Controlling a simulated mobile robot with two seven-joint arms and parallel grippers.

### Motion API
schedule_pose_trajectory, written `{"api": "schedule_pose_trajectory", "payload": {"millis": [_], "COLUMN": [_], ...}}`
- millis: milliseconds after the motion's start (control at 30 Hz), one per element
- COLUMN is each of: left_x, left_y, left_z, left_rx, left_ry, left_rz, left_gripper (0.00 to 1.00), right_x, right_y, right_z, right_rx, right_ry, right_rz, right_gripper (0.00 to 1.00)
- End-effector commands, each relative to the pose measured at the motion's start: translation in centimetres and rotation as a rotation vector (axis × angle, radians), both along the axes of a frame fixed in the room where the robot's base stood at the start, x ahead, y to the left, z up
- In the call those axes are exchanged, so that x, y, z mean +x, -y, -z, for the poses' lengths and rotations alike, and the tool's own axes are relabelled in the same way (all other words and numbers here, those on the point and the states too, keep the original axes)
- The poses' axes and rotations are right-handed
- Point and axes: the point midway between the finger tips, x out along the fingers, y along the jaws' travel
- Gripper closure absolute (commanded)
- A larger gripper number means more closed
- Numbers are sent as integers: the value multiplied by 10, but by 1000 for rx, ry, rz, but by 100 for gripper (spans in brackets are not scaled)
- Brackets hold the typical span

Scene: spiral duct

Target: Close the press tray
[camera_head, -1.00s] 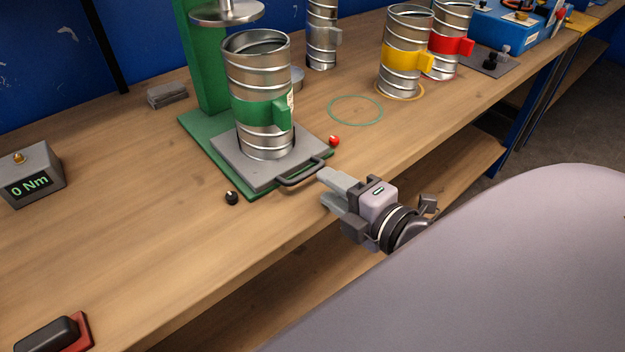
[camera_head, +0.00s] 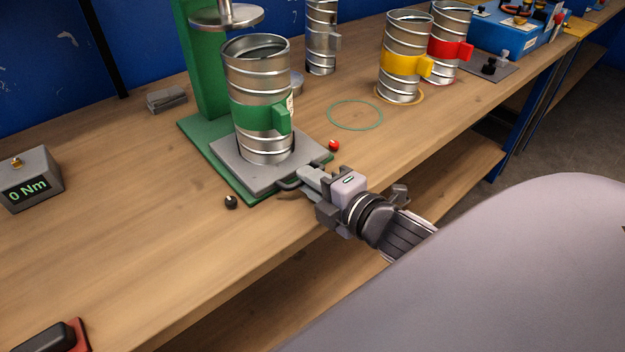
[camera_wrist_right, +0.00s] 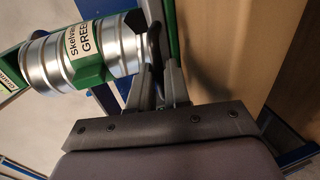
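The press tray (camera_head: 228,170) is a grey plate on the green press base (camera_head: 196,138). A metal spiral duct (camera_head: 258,144) with a green band and a green tab stands upright on it, in front of the round press plate rather than squarely under it. The tray's dark handle (camera_head: 287,184) sticks out at its front right side. My right gripper (camera_head: 306,180) is at this handle. In the right wrist view, the handle (camera_wrist_right: 154,45) shows between its fingers (camera_wrist_right: 158,76), which stand apart; contact is unclear. My left gripper is not in view.
A red knob (camera_head: 334,145) and a black knob (camera_head: 230,201) flank the tray. Ducts with yellow (camera_head: 402,65) and red (camera_head: 450,46) bands stand to the right. A torque display (camera_head: 28,180) sits at left.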

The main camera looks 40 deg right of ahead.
Motion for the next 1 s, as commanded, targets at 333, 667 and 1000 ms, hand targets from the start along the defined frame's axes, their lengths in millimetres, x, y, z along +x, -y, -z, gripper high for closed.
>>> {"api": "schedule_pose_trajectory", "payload": {"millis": [333,667,1000], "left_x": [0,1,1], "left_y": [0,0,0], "left_z": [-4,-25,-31], "left_rx": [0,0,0], "left_ry": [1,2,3], "left_rz": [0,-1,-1], "left_gripper": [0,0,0], "right_x": [6,56,84], "right_y": [0,-4,-7], "right_z": [-2,-3,0], "right_rx": [0,2,1], "right_ry": [1,1,0], "right_rz": [0,1,0], "right_gripper": [100,100,100]}}
